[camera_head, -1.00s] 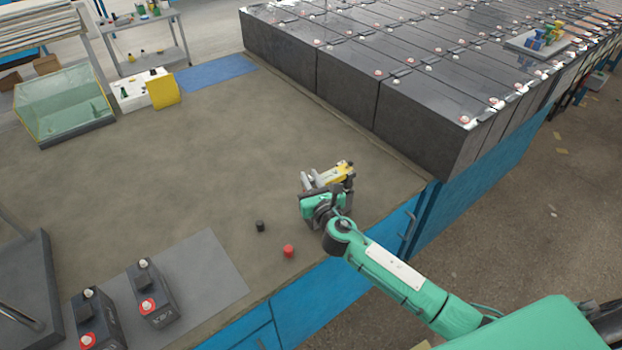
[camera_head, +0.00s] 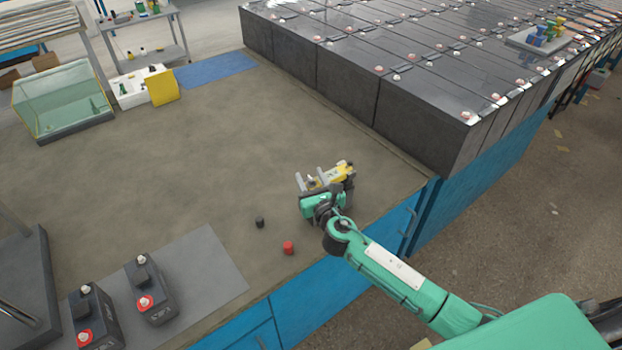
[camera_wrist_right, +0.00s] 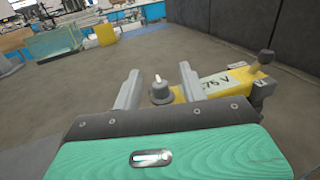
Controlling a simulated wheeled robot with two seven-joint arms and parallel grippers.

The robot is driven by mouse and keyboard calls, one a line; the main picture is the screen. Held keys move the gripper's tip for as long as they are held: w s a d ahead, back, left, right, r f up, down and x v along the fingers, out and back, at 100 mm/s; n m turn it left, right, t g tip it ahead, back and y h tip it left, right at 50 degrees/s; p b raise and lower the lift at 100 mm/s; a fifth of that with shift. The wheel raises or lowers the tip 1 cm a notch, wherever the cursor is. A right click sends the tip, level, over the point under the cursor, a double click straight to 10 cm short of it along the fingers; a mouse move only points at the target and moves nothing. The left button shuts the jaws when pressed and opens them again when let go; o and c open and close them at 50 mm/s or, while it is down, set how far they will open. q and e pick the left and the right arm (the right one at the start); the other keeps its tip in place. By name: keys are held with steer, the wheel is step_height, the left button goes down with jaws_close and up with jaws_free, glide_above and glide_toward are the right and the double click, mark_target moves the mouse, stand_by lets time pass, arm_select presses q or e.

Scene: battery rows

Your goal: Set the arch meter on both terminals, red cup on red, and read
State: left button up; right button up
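The yellow arch meter (camera_head: 343,173) lies on the bench near its front right corner. In the right wrist view its yellow body (camera_wrist_right: 222,84) shows a partly covered reading ending in "75 V", with a dark knob at the far right. My right gripper (camera_head: 309,179) is at the meter's left end, open. In the wrist view its fingers (camera_wrist_right: 160,84) stand apart on either side of a grey, white-tipped knob, with gaps. Two dark batteries, one left (camera_head: 97,320) and one right (camera_head: 156,292), stand at lower left, each with a red-ringed terminal and a dark one. My left gripper is not in view.
A black cap (camera_head: 260,222) and a red cap (camera_head: 288,248) lie on the bench left of my gripper. A grey mat (camera_head: 210,265) is under the batteries. A long battery row (camera_head: 420,120) stands behind. The bench middle is clear.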

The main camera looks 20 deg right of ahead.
steer(key=shift+f, duration=0.1)
steer(key=shift+s, duration=0.25)
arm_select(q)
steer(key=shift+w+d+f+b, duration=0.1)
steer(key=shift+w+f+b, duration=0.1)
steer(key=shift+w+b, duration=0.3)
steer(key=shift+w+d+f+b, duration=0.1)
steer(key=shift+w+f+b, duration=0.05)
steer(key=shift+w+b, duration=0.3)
arm_select(e)
steer(key=s, duration=1.3)
steer(key=shift+s+d, duration=0.15)
steer(key=shift+d, duration=0.15)
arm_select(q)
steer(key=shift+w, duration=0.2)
